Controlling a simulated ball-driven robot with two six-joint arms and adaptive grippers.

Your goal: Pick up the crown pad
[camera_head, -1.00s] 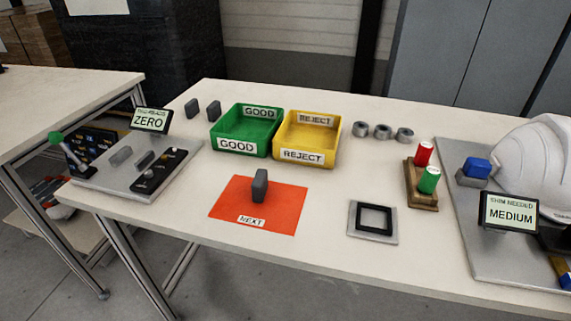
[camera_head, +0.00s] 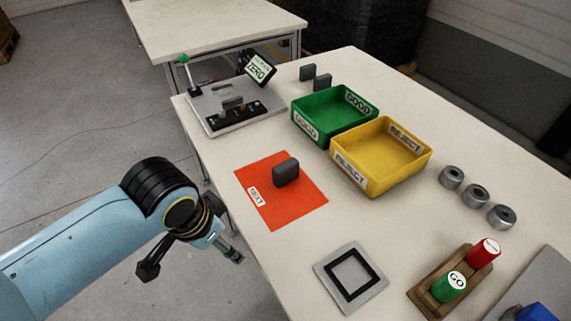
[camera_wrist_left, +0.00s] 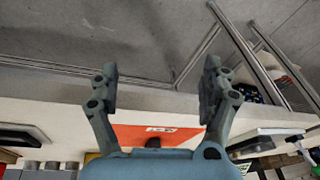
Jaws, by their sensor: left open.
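A dark grey pad (camera_head: 286,172), which I take to be the crown pad, stands upright on the orange mat (camera_head: 262,212) marked NEXT. My left gripper (camera_head: 190,262) is open and empty, off the table's front edge, to the left of and below the mat in the head view. In the left wrist view its two fingers (camera_wrist_left: 160,68) are spread wide with nothing between them. My right gripper is not in view.
Green GOOD (camera_head: 312,130) and yellow REJECT (camera_head: 372,188) bins stand behind the mat. Two grey pads (camera_head: 322,82) stand beyond the green bin. A grey plate with a black square frame (camera_head: 318,268) lies nearer. A wooden button block (camera_head: 425,297) and metal rings (camera_head: 476,196) are at right.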

